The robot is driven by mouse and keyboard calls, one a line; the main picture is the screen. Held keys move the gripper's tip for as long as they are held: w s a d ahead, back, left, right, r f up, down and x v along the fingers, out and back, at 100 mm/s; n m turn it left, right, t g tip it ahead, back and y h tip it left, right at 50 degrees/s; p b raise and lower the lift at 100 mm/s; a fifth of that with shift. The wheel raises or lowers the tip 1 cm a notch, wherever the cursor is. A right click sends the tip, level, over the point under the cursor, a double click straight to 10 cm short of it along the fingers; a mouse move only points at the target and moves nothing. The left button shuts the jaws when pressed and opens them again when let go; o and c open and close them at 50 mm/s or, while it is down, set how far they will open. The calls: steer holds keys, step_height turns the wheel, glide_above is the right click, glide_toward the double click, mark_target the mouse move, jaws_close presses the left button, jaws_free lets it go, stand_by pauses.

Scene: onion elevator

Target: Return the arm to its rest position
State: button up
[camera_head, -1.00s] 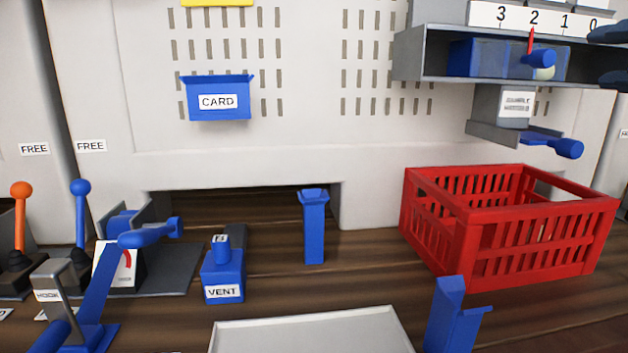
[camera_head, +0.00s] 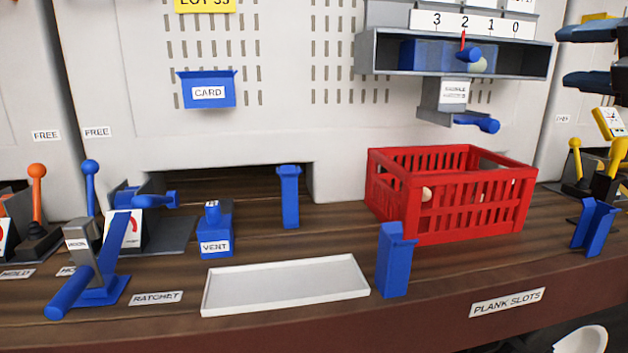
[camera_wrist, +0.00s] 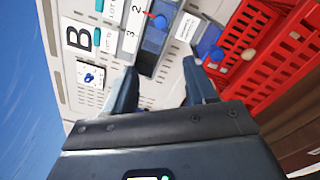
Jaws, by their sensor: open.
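My gripper (camera_head: 590,58) shows at the upper right edge of the head view, in front of the wall panel, only partly in frame. In the wrist view my gripper (camera_wrist: 160,92) has its two dark fingers spread apart. The gap between them is empty, with the white panel behind it. My gripper touches nothing that I can see. In the head view it is to the right of the grey shelf box (camera_head: 545,62) with the blue block and the 3-2-1-0 scale.
A red crate (camera_head: 470,210) stands on the wooden counter below the shelf, with pale round things inside. A white tray (camera_head: 285,285) lies at the front. Blue posts (camera_head: 396,262), a blue VENT block (camera_head: 216,232) and levers (camera_head: 90,185) stand around. Yellow parts (camera_head: 610,125) are at the far right.

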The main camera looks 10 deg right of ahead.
steer(key=s+a+f+m+h, duration=0.15)
steer(key=a+f+m, duration=0.25)
steer(key=f+m, duration=0.45)
steer(key=s+a+f+m+h, duration=0.1)
steer(key=s+a+f+m, duration=0.3)
steer(key=f, duration=0.7)
steer(key=s+a+f+m+h, duration=0.1)
steer(key=s+a+f+m, duration=0.1)
steer(key=a+f+m, duration=0.5)
steer(key=s+a+f+m+g, duration=0.1)
steer(key=s+a+f+m, duration=0.15)
steer(key=s+f, duration=0.5)
steer(key=s+a+f+m+g, duration=0.1)
steer(key=s+f+m, duration=0.2)
steer(key=s+f, duration=0.4)
steer(key=s+g+y, duration=0.1)
steer(key=s+y, duration=0.1)
steer(key=s, duration=1.4)
steer(key=shift+s+f+g, duration=0.3)
steer(key=shift+s, duration=0.1)
steer(key=shift+a+y, duration=0.1)
steer(key=shift+y, duration=0.15)
steer(key=shift+c, duration=0.2)
